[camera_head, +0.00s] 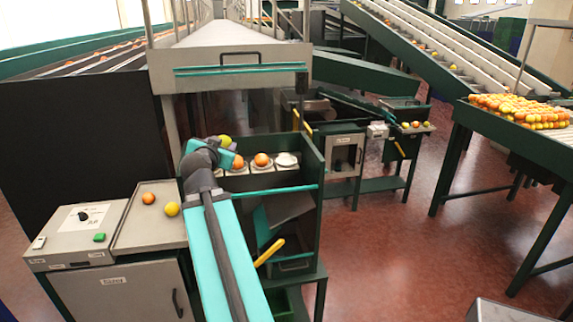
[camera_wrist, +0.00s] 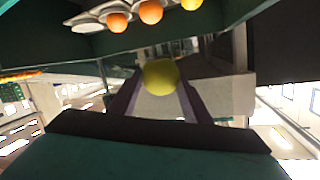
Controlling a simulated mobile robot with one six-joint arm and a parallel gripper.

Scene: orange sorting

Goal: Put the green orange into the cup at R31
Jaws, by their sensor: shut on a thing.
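My gripper (camera_wrist: 160,90) is shut on a yellow-green orange (camera_wrist: 160,77), held between its two fingers. In the head view this orange (camera_head: 225,140) shows at the end of my arm, above the left part of a row of cups. The wrist view shows an empty cup (camera_wrist: 85,24) at left, then orange fruits (camera_wrist: 117,22) (camera_wrist: 151,12) and a yellow one (camera_wrist: 190,4). I cannot read a label R31. My arm hides the row's left end.
A grey tray (camera_head: 128,238) at left carries an orange fruit (camera_head: 148,198) and a yellow fruit (camera_head: 172,209). A control panel (camera_head: 80,228) stands beside it. Dark green machine walls (camera_head: 310,170) enclose the cup row.

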